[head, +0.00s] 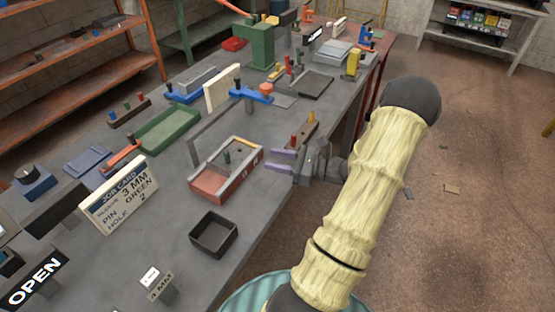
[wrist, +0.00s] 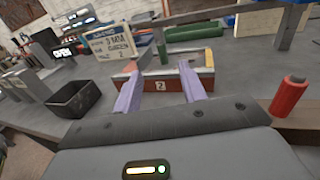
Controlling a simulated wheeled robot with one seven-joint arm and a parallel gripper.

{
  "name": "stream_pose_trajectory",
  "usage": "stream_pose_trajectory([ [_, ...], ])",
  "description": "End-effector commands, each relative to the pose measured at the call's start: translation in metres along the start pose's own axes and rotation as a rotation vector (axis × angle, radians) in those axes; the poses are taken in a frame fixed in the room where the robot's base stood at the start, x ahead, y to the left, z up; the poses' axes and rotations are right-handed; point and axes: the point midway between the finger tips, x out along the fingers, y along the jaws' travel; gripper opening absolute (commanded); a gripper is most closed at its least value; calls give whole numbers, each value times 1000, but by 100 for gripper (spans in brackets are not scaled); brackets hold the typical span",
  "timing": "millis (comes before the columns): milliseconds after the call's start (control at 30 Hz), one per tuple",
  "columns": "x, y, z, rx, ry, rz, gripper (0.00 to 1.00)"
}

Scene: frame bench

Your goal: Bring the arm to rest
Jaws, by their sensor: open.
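My arm (head: 365,190) reaches out over the bench (head: 265,240) in the head view. My gripper (head: 270,158) is open, its two lilac fingers apart with nothing between them. It is just right of a red and wooden frame (head: 212,188). In the wrist view the gripper (wrist: 159,68) points at the frame's near side, which bears a label that seems to read 2. A green pin (head: 227,157) stands upright inside the frame; it also shows in the wrist view (wrist: 162,53). Whether the fingertips touch the frame is not clear.
A job card (head: 120,195) reads pin green, hole 2. An open black bin (head: 213,235) stands nearer. A wooden rack (head: 304,132) with a red pin (wrist: 290,95) is close beside my gripper. A blue clamp (head: 250,94) and green tray (head: 167,130) lie beyond. The floor at right is mostly clear.

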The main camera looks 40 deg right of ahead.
Motion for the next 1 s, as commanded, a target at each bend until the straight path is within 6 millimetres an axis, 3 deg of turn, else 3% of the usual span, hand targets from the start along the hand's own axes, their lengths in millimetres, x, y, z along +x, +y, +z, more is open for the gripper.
stream_pose_trajectory([
  [433,1,1,0,-1,2,4,42],
  [567,13,14,2,-24,45,68,42],
  [667,32,39,4,-72,129,188,42],
  [800,58,90,4,-197,290,428,42],
  [1000,68,150,3,-433,497,757,42],
])
